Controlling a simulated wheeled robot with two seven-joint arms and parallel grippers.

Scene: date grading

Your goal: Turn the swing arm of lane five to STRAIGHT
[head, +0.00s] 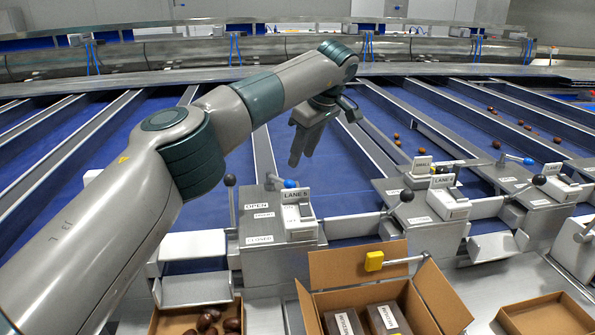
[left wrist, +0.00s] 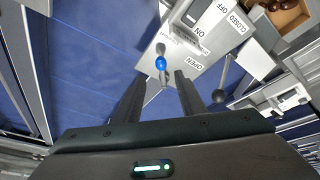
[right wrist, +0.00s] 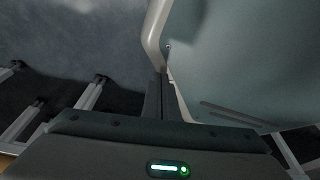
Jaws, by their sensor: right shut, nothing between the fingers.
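The lane five unit (head: 280,238) is a grey block with a LANE 5 sign, a white switch and OPEN and CLOSED labels. A short arm with a blue knob (head: 290,183) is at its far top edge. A black-knobbed lever (head: 230,181) stands at its left side. My left gripper (head: 302,160) hangs beyond the block, fingers down. In the left wrist view the blue knob (left wrist: 161,63) appears between and beyond the open fingers (left wrist: 159,82), with nothing gripped. My right gripper (right wrist: 160,98) is shut and empty in the right wrist view.
Similar units stand to the right, including one with a black-knobbed lever (head: 407,196). An open cardboard box (head: 440,295) with packs stands in front; a box of dates (head: 165,322) is at its left. Loose dates (head: 418,151) lie on the blue lanes at right.

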